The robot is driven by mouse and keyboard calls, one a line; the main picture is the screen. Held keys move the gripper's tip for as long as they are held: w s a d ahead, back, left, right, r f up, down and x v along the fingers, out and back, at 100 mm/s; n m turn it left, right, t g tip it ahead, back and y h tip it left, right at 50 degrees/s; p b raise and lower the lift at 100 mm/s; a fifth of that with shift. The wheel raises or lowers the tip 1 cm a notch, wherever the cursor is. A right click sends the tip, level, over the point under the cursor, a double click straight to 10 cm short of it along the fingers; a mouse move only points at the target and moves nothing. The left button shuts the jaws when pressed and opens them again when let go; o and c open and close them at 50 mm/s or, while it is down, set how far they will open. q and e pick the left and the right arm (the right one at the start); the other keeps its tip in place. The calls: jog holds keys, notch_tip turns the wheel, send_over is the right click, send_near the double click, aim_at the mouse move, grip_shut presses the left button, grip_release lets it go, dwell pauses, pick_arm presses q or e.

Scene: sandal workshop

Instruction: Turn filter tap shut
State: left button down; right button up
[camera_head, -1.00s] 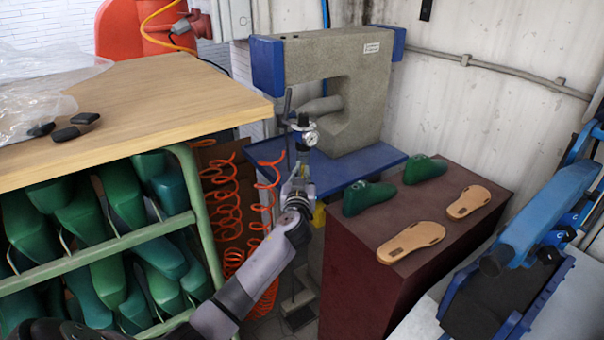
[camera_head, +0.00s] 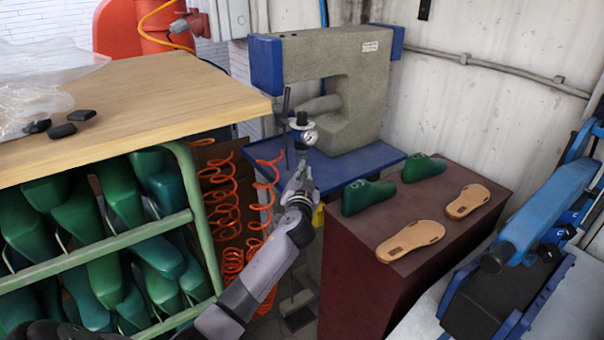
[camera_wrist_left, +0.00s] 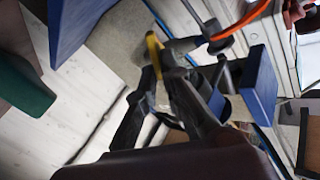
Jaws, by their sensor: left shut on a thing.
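The air filter unit with its round gauge (camera_head: 309,138) stands upright in front of the grey press. My left gripper (camera_head: 302,172) is just below the gauge, and its wrist hides the lower part of the unit. In the left wrist view, the two dark fingers (camera_wrist_left: 158,78) close around a yellow lever (camera_wrist_left: 153,52), which looks like the filter tap. The lever's end sticks out past the fingertips. Its exact angle to the pipe is hard to tell. My right gripper is not in view.
The grey press (camera_head: 350,85) stands behind on a blue table (camera_head: 372,158). Orange coiled hoses (camera_head: 222,205) hang left of my arm, beside the green rack (camera_head: 192,180). A dark red cabinet (camera_head: 365,265) with sandal soles (camera_head: 410,240) and green lasts (camera_head: 366,196) is close on the right.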

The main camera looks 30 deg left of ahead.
pick_arm(q)
jog(key=m, duration=0.4)
jog(key=f+m+p, duration=0.1)
jog(key=m, duration=0.3)
jog(key=d+m, duration=0.1)
jog(key=m, duration=0.3)
jog(key=shift+w+f+m, duration=0.25)
jog(key=shift+f+m, duration=0.1)
jog(key=shift+m, duration=0.05)
dwell(0.3)
jog(key=c, duration=1.7)
grip_release()
jog(key=v, duration=1.2)
